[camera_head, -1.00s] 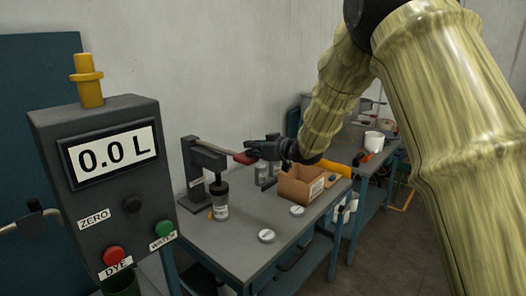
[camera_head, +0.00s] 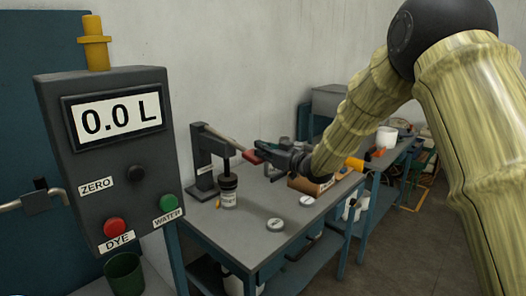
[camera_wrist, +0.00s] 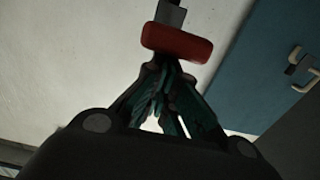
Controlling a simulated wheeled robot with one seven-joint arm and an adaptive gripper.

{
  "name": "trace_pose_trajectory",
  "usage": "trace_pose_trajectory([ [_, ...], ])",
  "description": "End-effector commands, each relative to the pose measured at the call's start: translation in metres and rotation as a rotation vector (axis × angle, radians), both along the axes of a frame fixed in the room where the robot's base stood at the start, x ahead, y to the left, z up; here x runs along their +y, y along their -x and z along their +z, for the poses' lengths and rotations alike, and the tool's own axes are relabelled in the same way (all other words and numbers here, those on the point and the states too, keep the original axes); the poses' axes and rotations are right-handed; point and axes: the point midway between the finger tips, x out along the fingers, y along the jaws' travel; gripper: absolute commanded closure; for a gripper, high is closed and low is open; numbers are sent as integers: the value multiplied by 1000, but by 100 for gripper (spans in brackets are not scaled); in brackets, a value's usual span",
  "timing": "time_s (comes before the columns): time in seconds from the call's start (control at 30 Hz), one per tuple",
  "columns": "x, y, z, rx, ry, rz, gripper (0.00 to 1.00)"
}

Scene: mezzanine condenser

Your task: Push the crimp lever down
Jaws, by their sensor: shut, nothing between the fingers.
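The crimp lever (camera_head: 228,140) is a thin bar on a dark grey press stand (camera_head: 201,165). It slopes down to the right to a red handle (camera_head: 252,158). A small dark-capped jar (camera_head: 229,192) stands under the press's black plunger (camera_head: 227,165). My gripper (camera_head: 262,148) is shut and empty at the handle's right end, seeming to touch its upper side. In the wrist view the red handle (camera_wrist: 177,43) lies just beyond my closed fingertips (camera_wrist: 170,66); exact contact is unclear.
A control box (camera_head: 115,150) reading 0.0 L stands at the left. A second bench with a white tub (camera_head: 386,137) is behind.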

Motion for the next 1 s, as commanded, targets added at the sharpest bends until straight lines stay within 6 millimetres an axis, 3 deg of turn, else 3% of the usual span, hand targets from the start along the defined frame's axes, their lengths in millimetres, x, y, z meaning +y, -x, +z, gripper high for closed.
trace_pose_trajectory([
  [0.03,1,3,-13,17,8,1,100],
  [0.43,1,4,-15,22,13,2,100],
  [0.57,0,4,-5,20,12,3,100],
  [0.87,-4,7,40,5,4,2,100],
  [1.0,-21,20,38,3,1,-1,100],
])
